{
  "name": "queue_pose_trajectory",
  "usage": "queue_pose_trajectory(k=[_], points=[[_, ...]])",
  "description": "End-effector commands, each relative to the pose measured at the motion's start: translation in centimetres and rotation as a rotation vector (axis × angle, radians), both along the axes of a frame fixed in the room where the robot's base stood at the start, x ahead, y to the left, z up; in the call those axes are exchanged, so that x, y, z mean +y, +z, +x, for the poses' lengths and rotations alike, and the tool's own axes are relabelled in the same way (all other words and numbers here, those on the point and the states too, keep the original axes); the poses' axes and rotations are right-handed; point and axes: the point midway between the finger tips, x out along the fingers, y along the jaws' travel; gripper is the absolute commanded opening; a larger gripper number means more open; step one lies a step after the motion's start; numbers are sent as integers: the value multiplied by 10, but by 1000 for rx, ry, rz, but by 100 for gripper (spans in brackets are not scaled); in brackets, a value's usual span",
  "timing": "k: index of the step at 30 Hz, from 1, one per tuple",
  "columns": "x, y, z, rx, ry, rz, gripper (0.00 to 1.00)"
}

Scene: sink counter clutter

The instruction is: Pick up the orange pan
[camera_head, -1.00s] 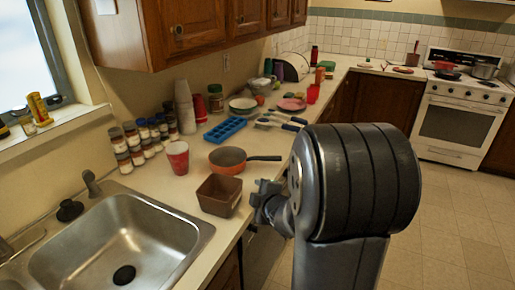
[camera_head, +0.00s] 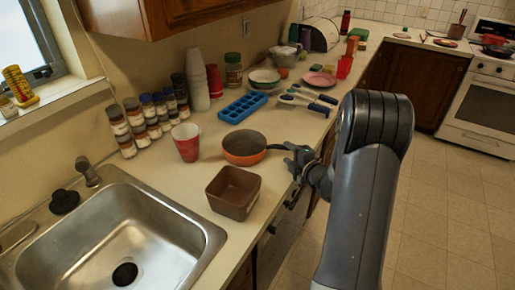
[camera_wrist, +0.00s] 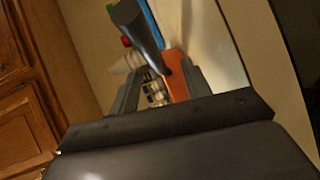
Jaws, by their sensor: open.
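The orange pan (camera_head: 244,154) sits on the counter with a dark inside, its handle pointing right toward my gripper (camera_head: 297,160). My gripper is open at the counter's front edge, close to the handle's end and partly covering it. In the wrist view, an orange strip of what looks like the pan (camera_wrist: 177,84) and a dark handle-like shape show around the gap between the fingers (camera_wrist: 160,80). I cannot tell whether the fingers touch the handle.
A brown square bowl (camera_head: 233,192) stands in front of the pan, and a red cup (camera_head: 186,142) to its left. A blue ice tray (camera_head: 243,107) and blue-handled utensils (camera_head: 314,103) lie behind. The sink (camera_head: 120,240) is at front left. Floor on the right is clear.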

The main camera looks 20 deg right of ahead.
Motion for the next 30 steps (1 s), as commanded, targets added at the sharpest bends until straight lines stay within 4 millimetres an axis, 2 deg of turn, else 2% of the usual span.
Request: queue_pose_trajectory(k=[12,21,30], points=[[6,-5,46,1,0,1,46],[7,-7,50,1,-1,1,46],[7,-7,50,1,-1,1,22]])
